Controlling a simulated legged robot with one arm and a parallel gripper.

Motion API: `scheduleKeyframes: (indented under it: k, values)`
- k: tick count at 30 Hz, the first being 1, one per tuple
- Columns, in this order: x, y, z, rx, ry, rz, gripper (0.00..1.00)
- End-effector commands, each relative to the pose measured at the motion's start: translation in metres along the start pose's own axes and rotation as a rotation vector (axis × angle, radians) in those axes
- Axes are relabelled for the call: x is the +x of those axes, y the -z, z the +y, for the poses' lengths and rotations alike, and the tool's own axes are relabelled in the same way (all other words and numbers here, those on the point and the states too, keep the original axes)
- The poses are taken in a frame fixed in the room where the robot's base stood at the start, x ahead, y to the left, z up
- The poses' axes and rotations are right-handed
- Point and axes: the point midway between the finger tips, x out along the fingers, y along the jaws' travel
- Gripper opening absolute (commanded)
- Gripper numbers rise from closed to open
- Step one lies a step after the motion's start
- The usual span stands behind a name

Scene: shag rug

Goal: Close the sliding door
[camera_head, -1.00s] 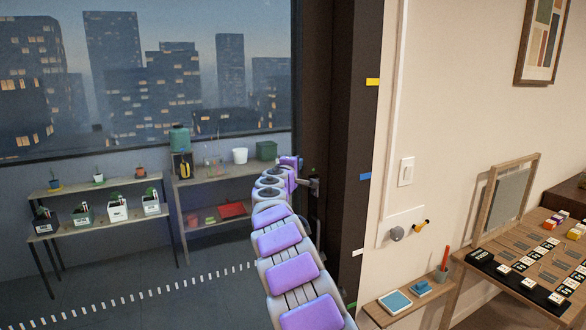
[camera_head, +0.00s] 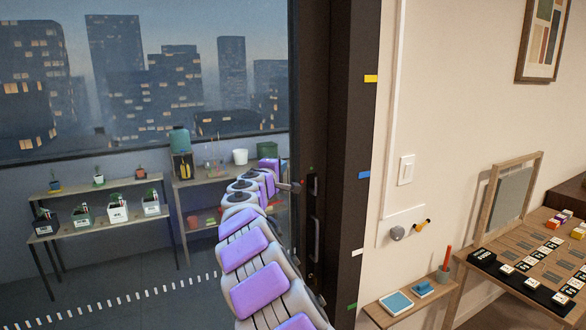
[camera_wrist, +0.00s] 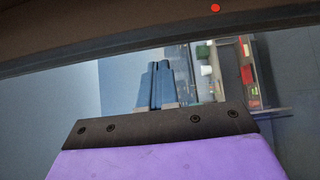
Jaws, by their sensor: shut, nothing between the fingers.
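The sliding door's dark edge (camera_head: 313,130) stands upright in the head view, beside the wide opening or glass on its left; I cannot tell which. A dark upright handle (camera_head: 316,240) is on this edge, with a smaller fitting (camera_head: 313,186) above it. My purple and white arm reaches up, and my gripper (camera_head: 297,187) is just left of the upper fitting. In the wrist view, my gripper (camera_wrist: 155,88) has its two fingers together and empty. A dark bar (camera_wrist: 130,45) with a red dot crosses the top there; contact with it cannot be told.
The dark door post (camera_head: 350,130) with coloured marks stands right of the edge. Plant shelves (camera_head: 100,205) and another shelf (camera_head: 220,175) stand beyond, under a window. At right are a small ledge (camera_head: 400,300) and a desk (camera_head: 545,265). Floor at left looks clear.

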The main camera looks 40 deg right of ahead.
Motion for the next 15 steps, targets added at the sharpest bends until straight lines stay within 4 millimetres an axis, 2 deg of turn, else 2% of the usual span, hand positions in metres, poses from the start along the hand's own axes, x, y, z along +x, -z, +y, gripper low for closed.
scheduleKeyframes:
  k: [15]
  values:
    - [-0.050,-0.002,-0.002,0.002,0.006,0.004,0.00]
